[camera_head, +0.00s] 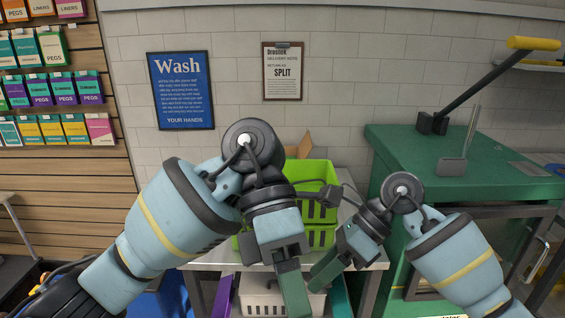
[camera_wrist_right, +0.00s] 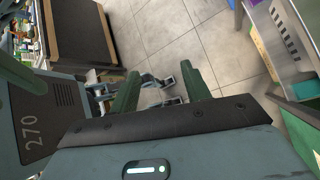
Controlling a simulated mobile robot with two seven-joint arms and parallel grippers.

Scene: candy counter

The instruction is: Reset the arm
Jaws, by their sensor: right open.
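My left arm comes in from the left of the head view. Its gripper (camera_head: 292,290) points down in front of the small table, and the view does not show whether its fingers are apart. My right arm comes in from the right, with its gripper (camera_head: 324,272) pointing down and to the left, close beside the left gripper in the picture. In the right wrist view, the green fingers of the right gripper (camera_wrist_right: 158,78) stand apart. Nothing is held between them, and tiled floor shows beyond.
A bright green crate (camera_head: 318,173) stands on a small table (camera_head: 375,262) behind my arms. A white basket (camera_head: 262,297) is below. A green cabinet (camera_head: 400,150) with a long yellow-handled lever (camera_head: 533,43) stands at right. Shelves of packets (camera_head: 60,90) line the left wall.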

